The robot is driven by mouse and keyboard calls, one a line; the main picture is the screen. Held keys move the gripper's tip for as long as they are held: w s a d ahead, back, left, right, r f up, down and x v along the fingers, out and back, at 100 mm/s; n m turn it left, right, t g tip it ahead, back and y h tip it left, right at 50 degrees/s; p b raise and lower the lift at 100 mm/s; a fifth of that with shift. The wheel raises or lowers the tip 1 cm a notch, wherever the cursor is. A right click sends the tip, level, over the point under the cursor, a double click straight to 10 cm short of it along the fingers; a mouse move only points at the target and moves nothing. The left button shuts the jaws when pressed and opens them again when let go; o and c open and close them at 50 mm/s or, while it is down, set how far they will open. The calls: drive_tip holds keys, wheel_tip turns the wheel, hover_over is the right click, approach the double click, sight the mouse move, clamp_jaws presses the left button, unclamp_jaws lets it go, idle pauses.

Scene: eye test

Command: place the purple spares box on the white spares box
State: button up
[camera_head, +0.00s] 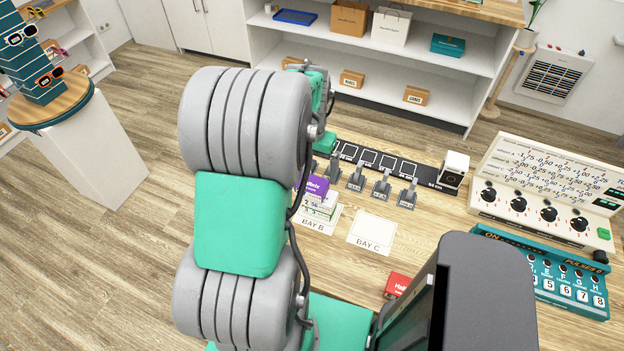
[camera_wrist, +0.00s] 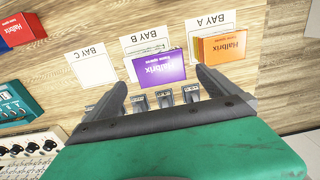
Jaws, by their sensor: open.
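The purple spares box (camera_wrist: 160,69) appears to lie on top of the white spares box in bay B, turned slightly; the purple box also shows in the head view (camera_head: 311,186). The white spares box (camera_head: 322,209) sits under it on the bay B card, partly hidden by the purple box and my arm. In the wrist view my gripper (camera_wrist: 161,76) is open, its two fingers on either side of the purple box, with gaps showing between them and the box. In the head view my arm hides most of the gripper.
The bay C card (camera_head: 373,230) is empty. An orange box (camera_wrist: 222,47) stands at bay A. A red box (camera_head: 397,285) and a blue box (camera_wrist: 5,45) lie past bay C. A row of grey clips (camera_head: 381,187) stands close behind the bays. A control panel (camera_head: 545,205) is at right.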

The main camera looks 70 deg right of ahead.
sight(311, 183)
wheel_tip(311, 183, up, 6)
drive_tip(key=w+a+r+n+t+h, duration=0.15)
drive_tip(key=w+a+n, duration=0.25)
drive_tip(key=w+a, duration=0.4)
drive_tip(key=w+a+r+n+g, duration=0.15)
drive_tip(key=w+a+n, duration=0.35)
drive_tip(key=w, duration=0.6)
drive_tip(key=w+a+r+n+t, duration=0.1)
drive_tip(key=a+n, duration=0.4)
drive_tip(key=a, duration=0.9)
drive_tip(key=w+a+r+n+t+y, duration=0.1)
drive_tip(key=w+a+n+t, duration=0.2)
drive_tip(key=a, duration=1.1)
drive_tip(key=shift+n, duration=1.1)
drive_tip(key=shift+r+y, duration=0.1)
drive_tip(key=shift+y, duration=0.15)
